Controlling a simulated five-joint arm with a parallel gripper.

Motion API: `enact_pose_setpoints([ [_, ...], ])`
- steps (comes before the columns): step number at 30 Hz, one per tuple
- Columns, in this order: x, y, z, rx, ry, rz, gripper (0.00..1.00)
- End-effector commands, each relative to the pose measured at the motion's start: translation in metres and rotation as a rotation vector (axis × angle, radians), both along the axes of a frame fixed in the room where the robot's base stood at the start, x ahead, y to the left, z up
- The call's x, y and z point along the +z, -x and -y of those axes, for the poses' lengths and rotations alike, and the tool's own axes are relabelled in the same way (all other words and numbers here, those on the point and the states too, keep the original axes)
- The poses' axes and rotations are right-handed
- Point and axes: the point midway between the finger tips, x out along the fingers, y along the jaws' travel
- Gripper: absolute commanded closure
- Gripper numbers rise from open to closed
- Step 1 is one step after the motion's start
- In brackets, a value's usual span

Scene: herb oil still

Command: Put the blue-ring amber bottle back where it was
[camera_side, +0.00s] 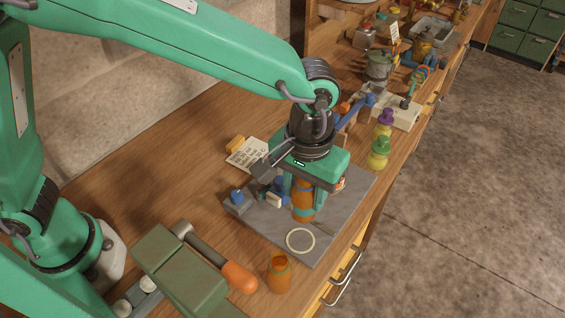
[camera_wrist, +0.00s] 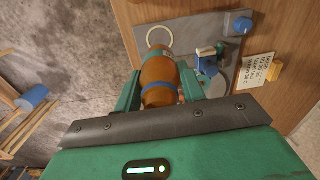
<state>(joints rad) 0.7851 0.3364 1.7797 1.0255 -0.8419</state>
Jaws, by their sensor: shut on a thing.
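The amber bottle with the blue ring (camera_wrist: 158,73) is between the two green fingers of my gripper (camera_wrist: 160,92) in the wrist view. In the side view the bottle (camera_side: 303,204) hangs upright or nearly so under my gripper (camera_side: 307,197), over the grey mat (camera_side: 263,228). My gripper is shut on it. I cannot tell whether its base touches the mat. A pale ring mark (camera_side: 300,240) lies on the mat just in front of the bottle, empty; it also shows in the wrist view (camera_wrist: 159,36).
Another amber jar (camera_side: 279,274) stands near the front edge. An orange-handled tool (camera_side: 238,276) lies left of it. Small blue-topped parts (camera_side: 237,196) stand on the mat's left. A written card (camera_side: 246,154) lies behind the mat.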

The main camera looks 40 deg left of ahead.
Motion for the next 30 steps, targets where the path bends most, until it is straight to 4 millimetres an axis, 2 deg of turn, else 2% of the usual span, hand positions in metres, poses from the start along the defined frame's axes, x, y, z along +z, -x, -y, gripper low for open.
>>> enact_pose_setpoints([
  [19, 0.001, 0.005, -0.003, -0.017, 0.001, 0.001, 0.9],
  [25, 0.002, 0.022, -0.014, -0.082, 0.001, 0.001, 0.9],
  [30, 0.002, 0.046, -0.029, -0.169, 0.001, 0.001, 0.9],
])
